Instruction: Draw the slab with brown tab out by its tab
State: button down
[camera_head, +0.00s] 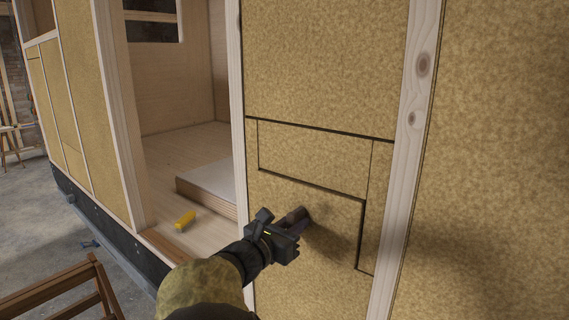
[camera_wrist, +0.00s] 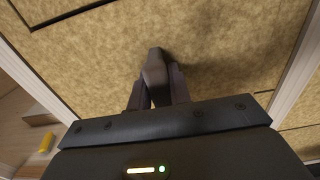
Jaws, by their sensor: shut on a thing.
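The slab with brown tab (camera_head: 325,262) is a tan fibrous panel low in the wall bay, with dark gaps along its top and right edges. It fills much of the wrist view (camera_wrist: 95,62). The brown tab (camera_head: 297,214) sticks out from its face and also shows in the wrist view (camera_wrist: 155,68). My gripper (camera_head: 290,226) is shut on the tab, with a finger on each side of it in the wrist view (camera_wrist: 158,95). The slab's lower edge is hidden or out of frame.
Other tan slabs (camera_head: 315,65) sit above, and a narrow piece (camera_head: 371,235) lies to the right. Pale wooden studs (camera_head: 408,120) flank the bay. Left is a doorway with a pale board (camera_head: 207,180) and a yellow object (camera_head: 185,220) on the floor. A wooden chair (camera_head: 65,290) stands lower left.

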jog(key=shift+p+v, duration=1.6)
jog(key=shift+v, duration=1.9)
jog(key=shift+a+r, duration=0.1)
jog(key=p+v, duration=0.3)
jog(key=v, duration=0.2)
jog(key=shift+s+a, duration=0.2)
jog(key=shift+s, duration=0.15)
jog(key=shift+w, duration=0.15)
